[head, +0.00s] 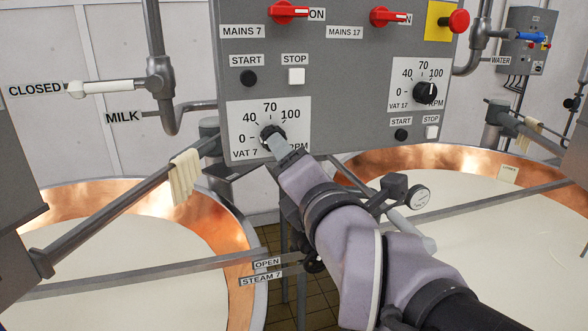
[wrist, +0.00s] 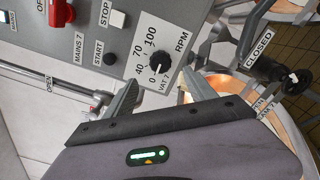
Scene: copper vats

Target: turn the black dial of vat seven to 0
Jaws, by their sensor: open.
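The black dial of vat seven (head: 267,131) sits on a white scale plate marked 0, 40, 70 and 100, labelled VAT 7 and RPM. In the head view my gripper (head: 276,144) covers the dial's lower right part. In the wrist view the dial (wrist: 160,60) shows ahead of my gripper (wrist: 160,78), between the lines of its two spread fingers. The gripper is open, with nothing held. I cannot tell whether a finger touches the dial. I cannot make out which mark the dial points at.
Above the dial are a black START button (head: 249,78), a white STOP button (head: 296,76) and the red mains 7 switch (head: 288,12). The vat 17 dial (head: 425,92) is to the right. Copper vats stand left (head: 236,238) and right (head: 378,162). A cloth (head: 185,176) hangs on a left rail.

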